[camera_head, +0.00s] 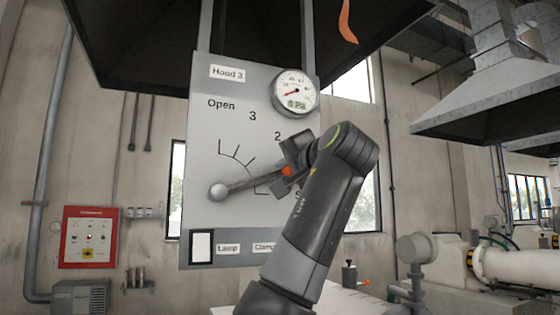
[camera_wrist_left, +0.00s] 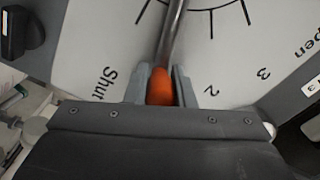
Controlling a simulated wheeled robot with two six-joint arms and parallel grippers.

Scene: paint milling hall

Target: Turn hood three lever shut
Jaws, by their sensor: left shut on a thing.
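The hood three lever (camera_head: 245,185) is a grey metal rod that runs from a round pivot on the left to an orange grip (camera_head: 287,171) on the right, tilted slightly upward. It sits on the grey Hood 3 panel (camera_head: 225,130). My left gripper (camera_head: 289,168) is shut on the orange grip. In the left wrist view the orange grip (camera_wrist_left: 160,88) sits between the two fingers, with the rod (camera_wrist_left: 174,35) running away above it. The grip lies between the printed "Shut" and "2". My arm hides part of the scale in the head view. My right gripper is not in view.
A round gauge (camera_head: 295,92) at the panel's top right shows 0 Pa. A white switch (camera_head: 202,246) and the labels "Lamp" and "Clamp" are along the panel's bottom. A dark hood (camera_head: 140,50) hangs above. A red box (camera_head: 89,237) is on the left wall.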

